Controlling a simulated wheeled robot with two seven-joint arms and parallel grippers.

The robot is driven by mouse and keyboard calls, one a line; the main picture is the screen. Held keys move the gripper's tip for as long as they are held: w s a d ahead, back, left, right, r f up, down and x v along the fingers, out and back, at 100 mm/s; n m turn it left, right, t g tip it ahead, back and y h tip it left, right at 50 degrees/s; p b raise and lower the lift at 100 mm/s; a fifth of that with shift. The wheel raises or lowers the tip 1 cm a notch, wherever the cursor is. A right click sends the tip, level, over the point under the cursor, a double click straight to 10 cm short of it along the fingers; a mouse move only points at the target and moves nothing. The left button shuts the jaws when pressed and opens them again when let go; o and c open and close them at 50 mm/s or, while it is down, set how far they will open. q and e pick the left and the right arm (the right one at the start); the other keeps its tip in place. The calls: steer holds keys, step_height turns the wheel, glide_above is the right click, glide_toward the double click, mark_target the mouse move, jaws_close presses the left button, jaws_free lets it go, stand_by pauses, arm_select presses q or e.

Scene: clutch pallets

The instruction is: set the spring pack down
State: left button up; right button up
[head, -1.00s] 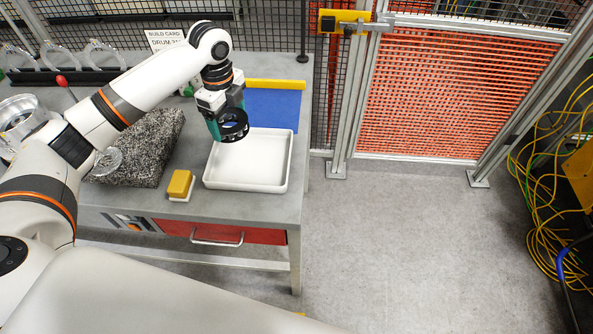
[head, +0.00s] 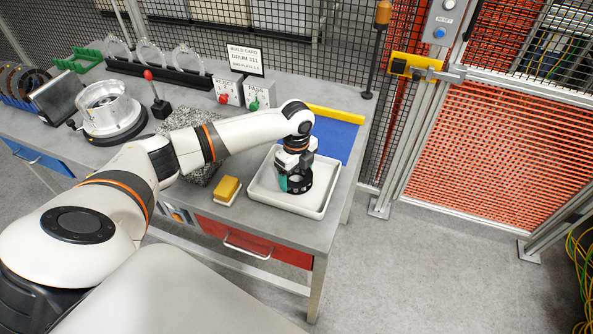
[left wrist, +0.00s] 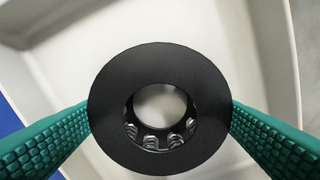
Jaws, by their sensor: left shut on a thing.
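My left gripper (head: 289,183) is shut on the spring pack (head: 300,181), a black ring. In the left wrist view the spring pack (left wrist: 160,62) sits between the green ribbed finger pads, with metal coil springs showing inside its hole. In the head view the pack is over the white tray (head: 323,207), inside its rim outline. The tray floor (left wrist: 235,30) shows behind the pack in the left wrist view. I cannot tell whether the pack touches the tray floor. My right gripper is not in view.
A yellow block (head: 228,189) on a white base lies left of the tray. A blue mat (head: 337,137) with a yellow strip is behind it. A drum fixture (head: 108,109), a control box with a green button (head: 260,95) and a build card (head: 246,60) stand farther left.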

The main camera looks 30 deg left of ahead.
arm_select(q)
steer(key=shift+a+f, duration=0.1)
steer(key=o, duration=1)
steer(key=shift+c, duration=0.2)
steer(key=shift+r, duration=0.35)
step_height(320, 180, up, 12)
steer(key=b, duration=0.2)
steer(key=shift+f, duration=0.2)
